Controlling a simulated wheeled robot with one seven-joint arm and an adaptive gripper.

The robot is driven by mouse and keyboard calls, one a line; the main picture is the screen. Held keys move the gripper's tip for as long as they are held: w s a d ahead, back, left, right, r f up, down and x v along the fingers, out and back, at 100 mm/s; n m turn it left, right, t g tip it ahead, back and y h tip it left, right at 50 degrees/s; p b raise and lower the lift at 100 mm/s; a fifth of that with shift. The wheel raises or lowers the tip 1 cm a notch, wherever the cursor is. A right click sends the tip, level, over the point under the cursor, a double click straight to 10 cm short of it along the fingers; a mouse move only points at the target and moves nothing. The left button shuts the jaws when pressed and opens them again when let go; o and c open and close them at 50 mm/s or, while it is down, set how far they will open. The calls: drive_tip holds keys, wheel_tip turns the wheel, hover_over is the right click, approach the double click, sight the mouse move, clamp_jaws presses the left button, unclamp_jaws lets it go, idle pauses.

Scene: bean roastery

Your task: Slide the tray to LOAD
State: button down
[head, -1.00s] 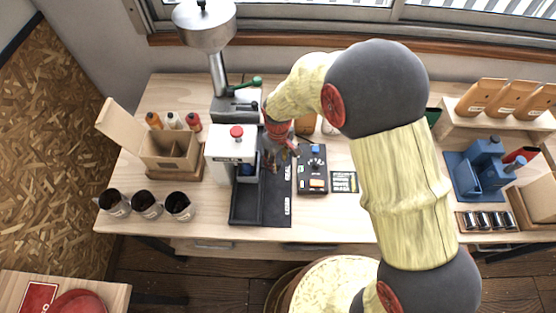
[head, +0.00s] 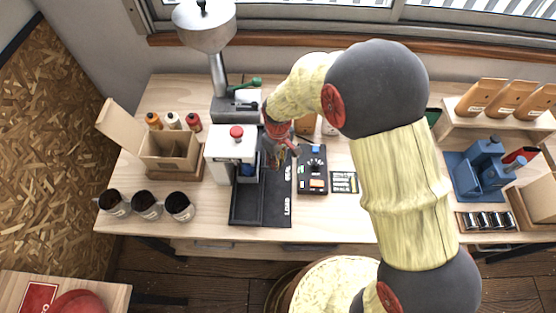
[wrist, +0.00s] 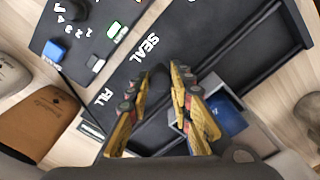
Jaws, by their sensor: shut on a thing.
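The black sliding station (head: 262,215) lies on the bench, with white LOAD lettering at its near end and SEAL farther back. In the wrist view its track (wrist: 245,50) runs across, with SEAL and FILL lettering beside it. My gripper (head: 277,165) is over the track beside the white press (head: 230,145). In the wrist view my gripper (wrist: 165,78) is shut on a small dark part that looks like the tray's handle. The fingers hide most of it. A blue piece (wrist: 228,115) shows beside the fingers. The tray's outline is hard to tell against the black track.
A black control box (head: 313,170) stands close to the right of the track. Three dark cups (head: 147,206) and an open cardboard box (head: 168,150) are at the left. A blue device (head: 487,165) is at the right. The track's near end looks clear.

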idle(0.3)
drive_tip(key=s, duration=0.4)
drive_tip(key=s+p, duration=0.1)
drive_tip(key=s, duration=0.7)
drive_tip(key=shift+s+d, duration=0.35)
drive_tip(key=shift+s, duration=0.25)
drive_tip(key=c, duration=1.7)
unclamp_jaws()
drive_tip(key=shift+s, duration=0.2)
drive_tip(key=shift+c, duration=0.2)
drive_tip(key=shift+o, duration=0.9)
drive_tip(key=shift+w, duration=0.1)
